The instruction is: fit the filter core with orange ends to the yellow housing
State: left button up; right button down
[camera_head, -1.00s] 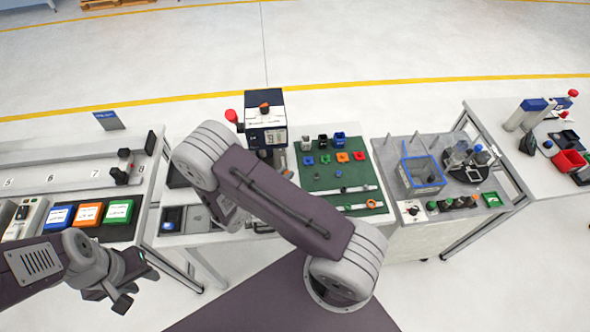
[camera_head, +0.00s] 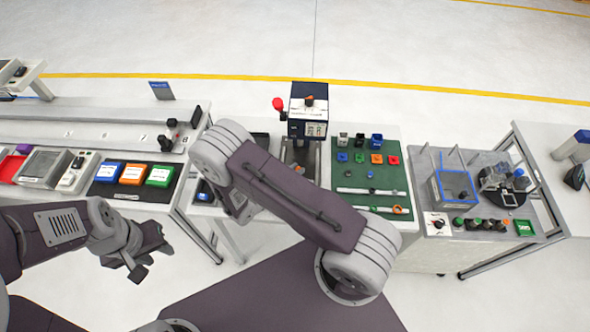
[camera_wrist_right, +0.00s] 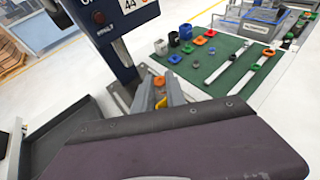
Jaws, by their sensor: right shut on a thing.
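My right arm crosses the middle of the head view and hides its own gripper there. In the right wrist view my right gripper (camera_wrist_right: 168,95) is partly hidden by my own dark arm part. It is shut on a small piece with an orange end (camera_wrist_right: 158,81), which looks like the filter core. A small yellow part (camera_wrist_right: 161,103) shows just below it; I cannot tell whether it is the housing or whether they touch. My left gripper (camera_head: 150,258) is open and empty, low at the left in the head view, over the floor.
A press with a dark head (camera_head: 309,113) and red knob stands behind my right arm. A green mat (camera_head: 345,205) holds coloured parts and two long strips. A grey table (camera_head: 470,205) with a blue-edged box (camera_head: 454,188) is to the right. Blue, orange and green boxes (camera_head: 133,174) are left.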

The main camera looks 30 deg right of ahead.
notch_tip(320, 180, down, 2)
jog(key=shift+d+f+b, duration=0.1)
jog(key=shift+b, duration=0.45)
jog(key=shift+f+b, duration=1.25)
jog(key=shift+f, duration=0.15)
jog(key=c, duration=1.3)
grip_release()
jog(key=shift+a+r, duration=0.1)
jog(key=shift+a, duration=0.2)
jog(key=b+v, duration=0.2)
jog(key=v, duration=0.6)
jog(key=shift+s+a+r, duration=0.15)
jog(key=shift+a, duration=0.05)
